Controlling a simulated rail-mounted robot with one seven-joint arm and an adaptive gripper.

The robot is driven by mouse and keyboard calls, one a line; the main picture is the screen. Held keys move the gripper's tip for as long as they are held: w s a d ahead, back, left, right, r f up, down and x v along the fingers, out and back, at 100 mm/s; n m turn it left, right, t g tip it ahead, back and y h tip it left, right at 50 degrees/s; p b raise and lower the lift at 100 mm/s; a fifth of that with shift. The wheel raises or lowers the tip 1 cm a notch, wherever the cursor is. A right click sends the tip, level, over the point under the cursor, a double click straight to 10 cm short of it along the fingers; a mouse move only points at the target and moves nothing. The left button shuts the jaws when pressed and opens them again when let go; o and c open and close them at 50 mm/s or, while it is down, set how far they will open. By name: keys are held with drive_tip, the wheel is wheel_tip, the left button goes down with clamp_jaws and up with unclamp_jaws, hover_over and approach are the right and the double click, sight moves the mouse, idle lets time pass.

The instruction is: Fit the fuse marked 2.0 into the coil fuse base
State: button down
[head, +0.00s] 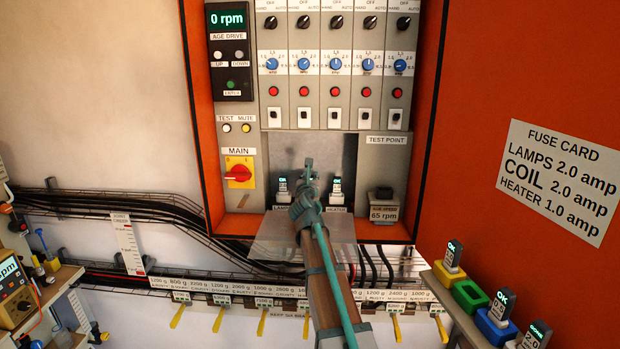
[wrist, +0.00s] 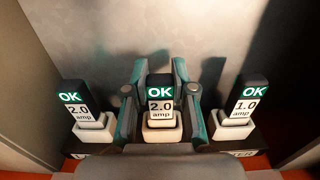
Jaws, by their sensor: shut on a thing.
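My gripper (head: 307,172) is inside the open orange cabinet at the fuse row. In the wrist view its teal fingers (wrist: 160,80) are shut on the middle fuse (wrist: 160,104), which is black-topped, reads OK and 2.0 amp, and stands upright. A white block shows under this fuse, level with those of its neighbours. A 2.0 amp fuse (wrist: 80,110) stands to the left, and a 1.0 amp fuse (wrist: 242,105) to the right, both reading OK.
Neighbouring fuses stand close on both sides of my fingers. A fuse card (head: 562,180) lists coil 2.0 amp. At right, a yellow holder (head: 446,275) and a blue holder (head: 494,328) carry fuses; a green holder (head: 470,295) between them looks empty. A red main switch (head: 238,173) is at left.

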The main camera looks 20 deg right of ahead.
drive_tip(key=shift+f, duration=0.2)
drive_tip(key=c, duration=0.9)
unclamp_jaws()
drive_tip(key=shift+s, duration=0.1)
drive_tip(key=v, duration=1.1)
drive_tip(key=shift+s+a, duration=0.25)
drive_tip(key=shift+s, duration=0.15)
drive_tip(key=shift+w, duration=0.1)
